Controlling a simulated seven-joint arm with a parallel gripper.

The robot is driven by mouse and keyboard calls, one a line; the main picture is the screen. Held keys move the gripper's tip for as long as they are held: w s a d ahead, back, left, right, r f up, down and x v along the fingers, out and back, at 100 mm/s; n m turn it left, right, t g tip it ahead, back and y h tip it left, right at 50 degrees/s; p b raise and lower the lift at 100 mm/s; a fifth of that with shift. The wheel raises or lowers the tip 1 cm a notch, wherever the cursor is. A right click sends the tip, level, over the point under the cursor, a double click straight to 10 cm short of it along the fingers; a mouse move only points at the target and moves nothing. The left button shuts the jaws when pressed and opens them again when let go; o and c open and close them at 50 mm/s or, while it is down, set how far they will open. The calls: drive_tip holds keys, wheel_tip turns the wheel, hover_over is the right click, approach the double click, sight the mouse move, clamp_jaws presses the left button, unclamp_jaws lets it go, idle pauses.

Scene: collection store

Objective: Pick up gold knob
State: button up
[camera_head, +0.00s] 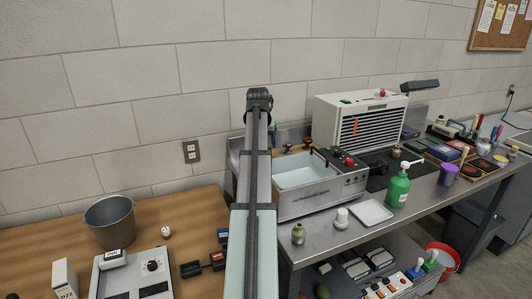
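A small olive-gold knob-shaped piece (298,235) stands upright on the front left of the steel bench, just right of my arm. It is the most gold-looking small piece in view, but I cannot tell for sure that it is the gold knob. A brownish knob-like piece (396,152) stands farther back on the dark mat. My arm reaches away up the middle of the picture, ending in a dark joint near the wall. My gripper fingers do not show.
A white knobbed piece (342,218), a white tray (371,213) and a green pump bottle (398,187) stand right of the olive-gold piece. A water bath (310,199) and a white heater box (362,122) stand behind. A wooden table (190,215) holds a metal bucket (110,219).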

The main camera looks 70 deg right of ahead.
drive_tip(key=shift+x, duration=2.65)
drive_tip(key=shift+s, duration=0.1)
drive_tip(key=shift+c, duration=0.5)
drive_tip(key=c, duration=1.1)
